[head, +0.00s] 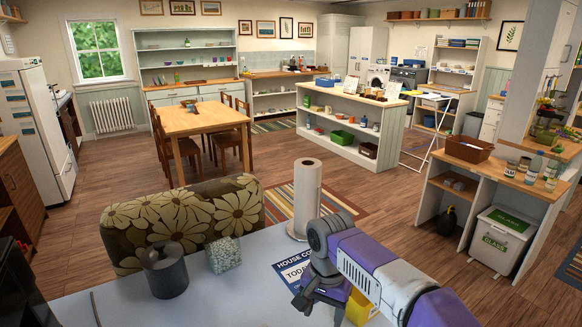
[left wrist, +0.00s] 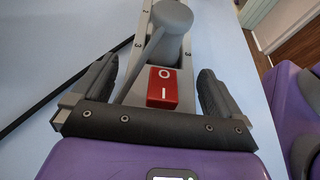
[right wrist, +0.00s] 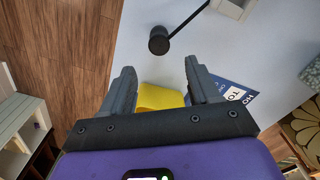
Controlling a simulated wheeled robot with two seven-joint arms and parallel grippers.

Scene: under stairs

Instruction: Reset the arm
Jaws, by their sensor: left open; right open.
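In the left wrist view, my left gripper (left wrist: 157,75) is open over a grey device with a red rocker switch (left wrist: 163,88) marked O and I. A grey arm with a rounded head (left wrist: 172,18) lies across the device, between or just beyond my fingers; I cannot tell whether they touch it. My right gripper (right wrist: 160,68) is open above the pale blue table. A yellow object (right wrist: 160,96) shows below and between its fingers, and I see no grip on it. The right gripper also shows in the head view (head: 320,302); the left one does not.
The table (head: 255,285) holds a paper towel roll (head: 307,198), a dark grey cylinder (head: 165,270), a speckled block (head: 223,255) and a blue printed sheet (head: 292,270). A floral armchair (head: 185,215) stands behind it. A dark knob on a rod (right wrist: 158,42) shows in the right wrist view.

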